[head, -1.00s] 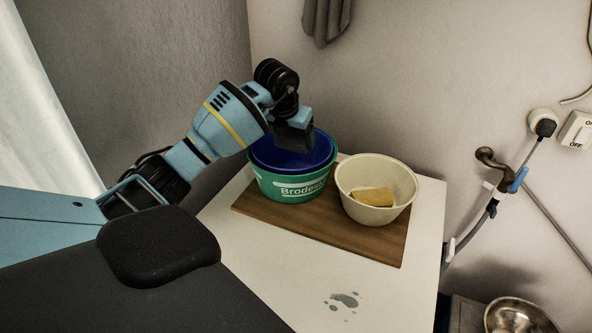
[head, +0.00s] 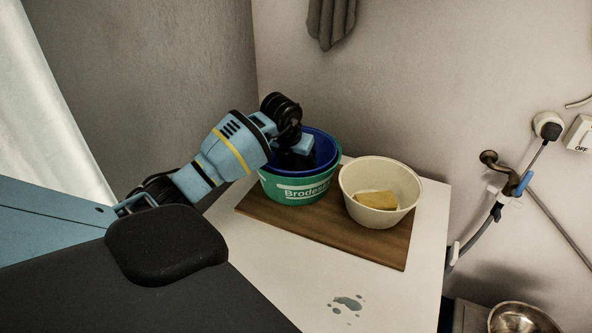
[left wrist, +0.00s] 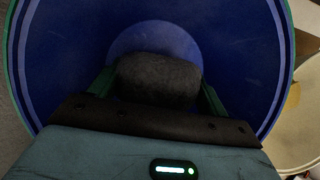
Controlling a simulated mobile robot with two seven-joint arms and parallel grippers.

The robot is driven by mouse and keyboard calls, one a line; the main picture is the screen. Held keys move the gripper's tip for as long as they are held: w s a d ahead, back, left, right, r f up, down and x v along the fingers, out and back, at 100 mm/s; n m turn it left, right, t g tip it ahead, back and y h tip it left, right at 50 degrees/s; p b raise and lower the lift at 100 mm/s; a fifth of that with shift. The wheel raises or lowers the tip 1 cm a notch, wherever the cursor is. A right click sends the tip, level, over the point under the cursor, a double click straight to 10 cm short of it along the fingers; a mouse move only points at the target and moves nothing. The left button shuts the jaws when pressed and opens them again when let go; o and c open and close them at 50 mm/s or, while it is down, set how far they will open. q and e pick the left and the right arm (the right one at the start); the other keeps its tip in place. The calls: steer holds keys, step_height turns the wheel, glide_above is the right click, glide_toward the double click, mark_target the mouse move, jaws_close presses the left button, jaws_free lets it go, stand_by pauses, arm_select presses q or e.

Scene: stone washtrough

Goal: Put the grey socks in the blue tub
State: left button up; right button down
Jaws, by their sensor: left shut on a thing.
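The blue tub (head: 318,150) sits inside a green tub with "Brodes..." lettering on the wooden board. My left gripper (head: 294,159) reaches down into the blue tub. In the left wrist view my left gripper (left wrist: 158,93) is shut on a dark grey, rounded bundle, the grey socks (left wrist: 158,78). The bundle is over the tub's floor, with the blue wall (left wrist: 235,45) around it. I cannot tell whether it touches the floor. The socks are hidden in the head view. My right gripper is in neither view.
The green tub (head: 298,190) surrounds the blue one. A cream bowl (head: 360,207) with a yellow sponge (head: 377,200) stands to the right on the wooden board (head: 330,232). A grey cloth (head: 331,22) hangs on the wall. The white top's front is clear except for a wet patch (head: 347,303).

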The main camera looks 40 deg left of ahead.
mark_target(296, 170)
arm_select(q)
step_height(296, 170, down, 4)
steer(key=shift+r, duration=0.15)
steer(key=o, duration=1)
